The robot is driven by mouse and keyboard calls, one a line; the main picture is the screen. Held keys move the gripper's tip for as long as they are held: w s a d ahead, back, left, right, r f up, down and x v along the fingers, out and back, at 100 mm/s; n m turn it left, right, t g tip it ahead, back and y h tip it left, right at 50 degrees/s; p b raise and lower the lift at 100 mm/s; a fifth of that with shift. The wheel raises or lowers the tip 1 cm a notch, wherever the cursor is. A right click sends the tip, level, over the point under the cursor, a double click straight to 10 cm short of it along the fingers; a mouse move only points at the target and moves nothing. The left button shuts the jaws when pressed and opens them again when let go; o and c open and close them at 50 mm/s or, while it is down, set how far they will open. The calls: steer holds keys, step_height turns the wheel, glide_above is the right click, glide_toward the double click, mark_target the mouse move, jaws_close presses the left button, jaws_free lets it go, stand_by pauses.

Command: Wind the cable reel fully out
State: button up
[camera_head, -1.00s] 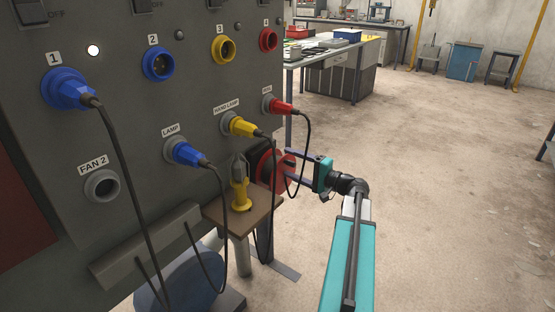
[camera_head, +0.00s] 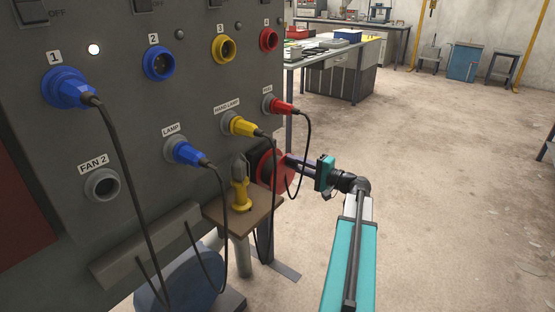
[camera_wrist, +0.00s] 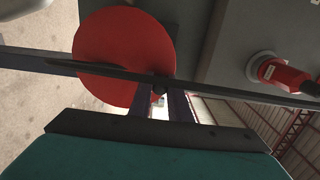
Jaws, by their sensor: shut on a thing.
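The cable reel (camera_head: 268,172) is a red disc on the side of the grey panel, below the red plug (camera_head: 283,107). In the wrist view the red disc (camera_wrist: 112,38) fills the upper left, close in front of my gripper. My gripper (camera_head: 289,161) reaches the reel from the right. In the wrist view its dark fingers (camera_wrist: 161,98) close around a small dark knob (camera_wrist: 160,89) at the disc's lower right edge, which looks like the reel's crank handle. The knob is mostly hidden by the fingers. A dark cable hangs from the red plug in front of the reel.
A yellow hand lamp (camera_head: 240,190) stands on a small wooden shelf (camera_head: 262,208) left of the reel. Yellow plug (camera_head: 240,125) and blue plug (camera_head: 185,152) have hanging cables. A workbench (camera_head: 340,65) stands behind.

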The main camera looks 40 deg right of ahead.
steer(key=shift+w+d+f, duration=0.1)
steer(key=shift+d+f, duration=0.2)
steer(key=shift+d, duration=0.35)
steer(key=shift+w+d+f+b, duration=0.25)
steer(key=shift+d+f+b, duration=0.35)
steer(key=shift+d+f, duration=0.35)
steer(key=shift+r, duration=0.15)
steer(key=shift+w+d+f+b, duration=0.1)
steer(key=shift+d+f+b, duration=0.2)
steer(key=shift+f, duration=0.2)
steer(key=shift+w+d+f+b, duration=0.1)
steer(key=shift+d+f+b, duration=0.1)
steer(key=shift+f+b, duration=0.25)
steer(key=shift+d+f, duration=0.1)
steer(key=shift+d, duration=0.05)
